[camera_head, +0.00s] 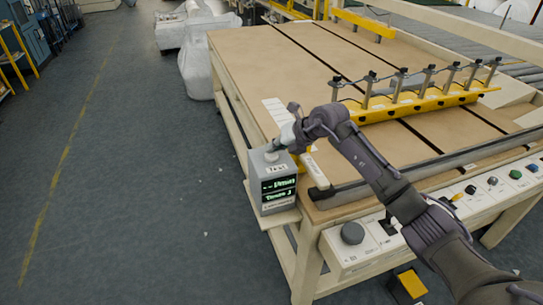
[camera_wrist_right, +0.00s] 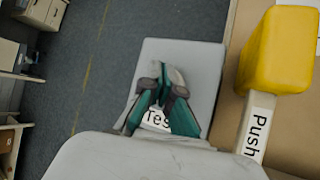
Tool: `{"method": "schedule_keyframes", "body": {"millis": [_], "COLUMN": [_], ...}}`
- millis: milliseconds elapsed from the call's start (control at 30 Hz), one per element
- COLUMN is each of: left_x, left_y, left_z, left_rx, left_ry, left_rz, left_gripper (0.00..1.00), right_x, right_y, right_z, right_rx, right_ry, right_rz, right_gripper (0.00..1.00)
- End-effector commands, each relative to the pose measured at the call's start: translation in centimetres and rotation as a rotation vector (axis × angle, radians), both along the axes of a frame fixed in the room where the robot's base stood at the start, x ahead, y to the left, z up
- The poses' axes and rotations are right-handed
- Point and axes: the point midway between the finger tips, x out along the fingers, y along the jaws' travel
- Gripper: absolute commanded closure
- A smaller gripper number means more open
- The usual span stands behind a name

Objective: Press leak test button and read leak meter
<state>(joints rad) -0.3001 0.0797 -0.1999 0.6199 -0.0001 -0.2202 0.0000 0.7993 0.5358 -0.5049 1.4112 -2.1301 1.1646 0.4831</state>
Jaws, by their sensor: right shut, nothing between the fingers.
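The leak test box (camera_head: 256,190) is a small grey unit on a ledge at the table's near left corner. Its dark front display (camera_head: 279,188) shows two lines of green text; the upper starts with dashes, the rest is too blurred to read. A "Test" label (camera_head: 276,168) is on its top, partly hidden by fingers in the right wrist view (camera_wrist_right: 157,118). My right gripper (camera_head: 275,151) is shut and empty, fingertips down at the box top, over the button area. The fingers hide the button, so contact cannot be told. My left gripper is out of view.
A yellow clamp bar (camera_head: 430,103) crosses the wooden table (camera_head: 270,60). A control panel with knobs (camera_head: 353,233) runs along the front. Floor at left is clear.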

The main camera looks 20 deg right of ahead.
Motion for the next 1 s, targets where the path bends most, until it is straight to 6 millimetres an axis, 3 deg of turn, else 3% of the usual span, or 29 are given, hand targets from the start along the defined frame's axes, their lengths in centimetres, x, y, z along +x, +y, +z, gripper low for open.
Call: {"method": "schedule_keyframes", "body": {"millis": [1000], "left_x": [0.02], "left_y": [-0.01], "left_z": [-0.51], "left_rx": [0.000], "left_ry": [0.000], "left_rz": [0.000], "left_gripper": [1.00], "right_x": [-0.02], "right_y": [0.00], "right_z": [-0.91], "right_rx": [-0.001], "right_ry": [0.002], "right_rz": [0.001], "right_gripper": [1.00]}}
